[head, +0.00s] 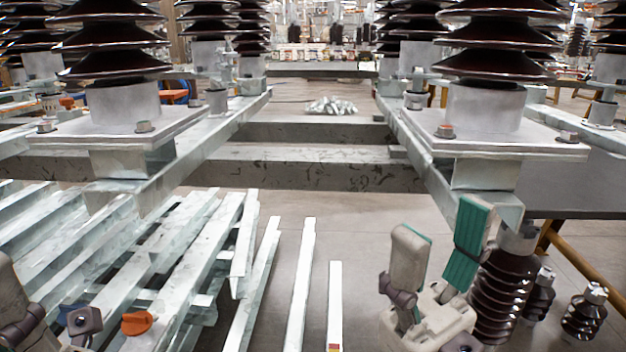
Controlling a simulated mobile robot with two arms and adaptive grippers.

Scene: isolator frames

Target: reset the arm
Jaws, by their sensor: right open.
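My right gripper (437,240) is at the lower right, pointing up, with its two green-padded fingers apart and nothing between them. It shows in front of the grey floor and beside a dark ribbed insulator (503,295); I cannot tell whether they touch. Only a piece of what looks like my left gripper (18,305) shows at the bottom left corner. Its fingertips are not clear and I cannot tell whether it is open.
Tall brown insulators (112,38) stand on steel frames at left and right (486,45). Pale metal bars (185,255) lie stacked at the lower left. Smaller insulators (584,315) stand at the lower right. A grey table (575,180) is at right. Open floor (350,225) lies mid-view.

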